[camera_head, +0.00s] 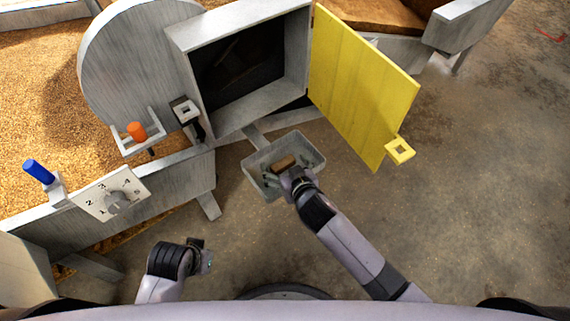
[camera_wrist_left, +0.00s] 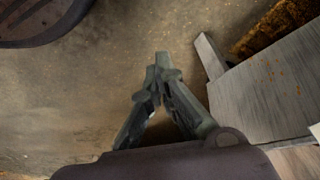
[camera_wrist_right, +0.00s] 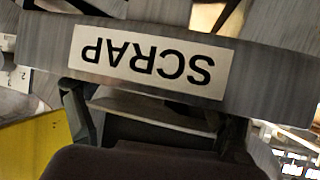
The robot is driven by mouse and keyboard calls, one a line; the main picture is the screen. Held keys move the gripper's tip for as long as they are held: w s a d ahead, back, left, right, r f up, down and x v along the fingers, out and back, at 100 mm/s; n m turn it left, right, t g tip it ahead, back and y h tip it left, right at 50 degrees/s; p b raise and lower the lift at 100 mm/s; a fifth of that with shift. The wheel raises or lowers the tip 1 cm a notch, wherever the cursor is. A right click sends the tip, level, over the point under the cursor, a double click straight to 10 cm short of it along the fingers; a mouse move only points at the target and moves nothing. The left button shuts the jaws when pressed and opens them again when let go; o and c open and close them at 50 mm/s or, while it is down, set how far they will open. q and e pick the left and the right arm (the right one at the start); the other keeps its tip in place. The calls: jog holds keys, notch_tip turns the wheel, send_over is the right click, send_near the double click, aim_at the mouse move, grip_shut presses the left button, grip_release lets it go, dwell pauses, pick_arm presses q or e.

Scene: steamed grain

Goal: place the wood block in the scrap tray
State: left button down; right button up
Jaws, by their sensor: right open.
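The wood block (camera_head: 284,162) is a small brown piece seen within the grey scrap tray (camera_head: 254,162), below the open cabinet. I cannot tell whether it rests on the tray floor. My right gripper (camera_head: 288,165) is over the tray, its fingers spread with the block between or just beyond them. In the right wrist view, my right gripper (camera_wrist_right: 155,120) has its fingers wide apart, and a white SCRAP label (camera_wrist_right: 150,60) appears upside down beyond them; the block does not show there. My left gripper (camera_head: 207,258) is low at the left, away from the tray; its fingertips meet, empty, in the left wrist view (camera_wrist_left: 161,62).
The cabinet (camera_head: 185,40) stands open, its yellow door (camera_head: 360,85) swung right with a square handle (camera_head: 399,150). A numbered dial panel (camera_head: 110,193), a blue handle (camera_head: 38,171) and an orange handle (camera_head: 136,131) are at left.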

jog(key=shift+r, duration=0.2)
pick_arm(q)
notch_tip(320, 180, down, 10)
jog(key=s+p, duration=0.2)
jog(key=p, duration=0.1)
jog(key=shift+s+g, duration=0.15)
jog(key=shift+g, duration=0.15)
pick_arm(e)
jog(key=v, duration=1.2)
pick_arm(q)
jog(key=shift+a, duration=0.1)
pick_arm(e)
jog(key=s+d+f+g+h, duration=0.1)
jog(key=s+d+f+g, duration=0.2)
jog(key=s+d+f, duration=0.2)
jog(key=s+d+f+m+g+h, duration=0.1)
jog(key=s+d+f+g, duration=0.2)
jog(key=f, duration=0.7)
jog(key=s+d+f+m+g+h, duration=0.1)
jog(key=s+d+f+g+h, duration=0.1)
jog(key=s+d+f, duration=0.6)
jog(key=shift+d+g, duration=0.25)
jog(key=shift+g, duration=0.25)
